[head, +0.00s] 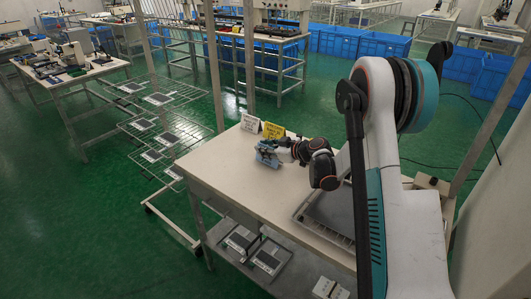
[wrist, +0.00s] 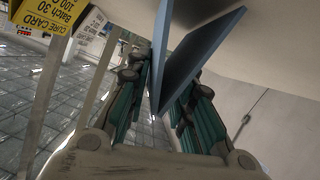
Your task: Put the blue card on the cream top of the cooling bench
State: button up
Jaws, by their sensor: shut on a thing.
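The blue card (wrist: 190,65) is a folded card whose two panels show in the wrist view. My gripper (wrist: 160,100) is shut on it, with a dark green finger on each side. In the head view the blue card (head: 265,158) is small and partly covered by my gripper (head: 276,152), over the far part of the cream top (head: 215,168) of the bench. I cannot tell whether the card touches the top. A yellow card (head: 274,131) and a white card (head: 250,123) stand just behind it. The yellow card (wrist: 48,15) also shows in the wrist view, reading "CURE CARD".
A grey tray (head: 315,222) lies on the bench under my arm. Small panels (head: 268,262) rest on the lower shelf. A wire rack (head: 160,128) stands to the left. The front left of the cream top is clear.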

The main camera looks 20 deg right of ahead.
jog(key=shift+f, duration=0.2)
jog(key=o, duration=0.7)
jog(key=p+v, duration=0.3)
jog(key=v, duration=0.9)
